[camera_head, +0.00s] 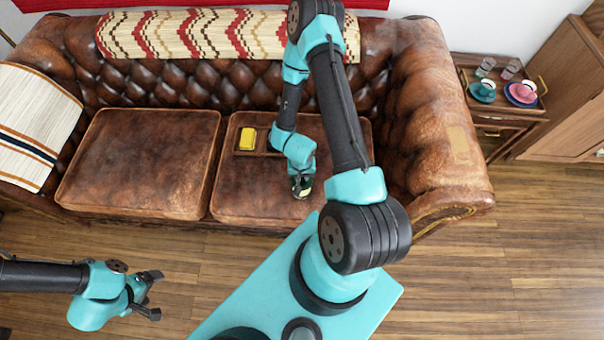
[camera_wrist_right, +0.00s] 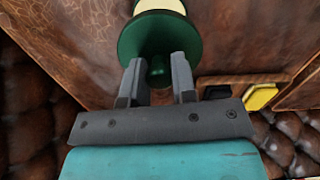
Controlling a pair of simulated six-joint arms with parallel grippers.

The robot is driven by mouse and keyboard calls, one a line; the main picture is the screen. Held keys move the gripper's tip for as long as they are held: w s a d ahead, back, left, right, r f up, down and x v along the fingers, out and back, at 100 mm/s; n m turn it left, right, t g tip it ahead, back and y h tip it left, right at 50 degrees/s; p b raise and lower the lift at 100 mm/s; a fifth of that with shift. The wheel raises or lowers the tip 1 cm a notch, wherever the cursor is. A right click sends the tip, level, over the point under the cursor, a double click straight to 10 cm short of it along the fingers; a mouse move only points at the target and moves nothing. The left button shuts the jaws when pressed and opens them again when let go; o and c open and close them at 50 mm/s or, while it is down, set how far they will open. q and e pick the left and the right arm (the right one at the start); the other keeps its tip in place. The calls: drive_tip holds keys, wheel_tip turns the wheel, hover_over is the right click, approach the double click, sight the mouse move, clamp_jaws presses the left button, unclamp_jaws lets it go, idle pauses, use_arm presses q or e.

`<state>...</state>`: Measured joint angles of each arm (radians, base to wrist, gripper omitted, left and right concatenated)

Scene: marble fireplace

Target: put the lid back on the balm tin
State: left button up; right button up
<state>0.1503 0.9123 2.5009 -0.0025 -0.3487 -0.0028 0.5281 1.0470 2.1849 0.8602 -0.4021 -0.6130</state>
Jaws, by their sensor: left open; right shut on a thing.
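My right gripper (camera_head: 302,190) is low over the right seat cushion, near its front edge. In the right wrist view its fingers (camera_wrist_right: 157,80) are shut on the small knob of a round green lid (camera_wrist_right: 158,38). A cream-coloured part (camera_wrist_right: 160,6), probably the balm tin, shows just beyond the lid at the top edge. I cannot tell whether the lid touches the tin or is a little apart from it. In the head view the gripper hides most of both. My left gripper (camera_head: 154,295) is open and empty over the wooden floor at the lower left.
A wooden tray (camera_head: 262,152) with a yellow block (camera_head: 247,138) lies on the right cushion behind the gripper. The left cushion (camera_head: 140,165) is clear. A side table (camera_head: 500,130) with cups and glasses stands right of the sofa.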

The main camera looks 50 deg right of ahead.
drive_tip(key=shift+f, duration=0.1)
drive_tip(key=shift+f, duration=3.1)
drive_tip(key=shift+f, duration=0.15)
drive_tip(key=o, duration=1.5)
drive_tip(key=shift+c, duration=0.2)
drive_tip(key=shift+r, duration=3.5)
drive_tip(key=shift+c, duration=0.2)
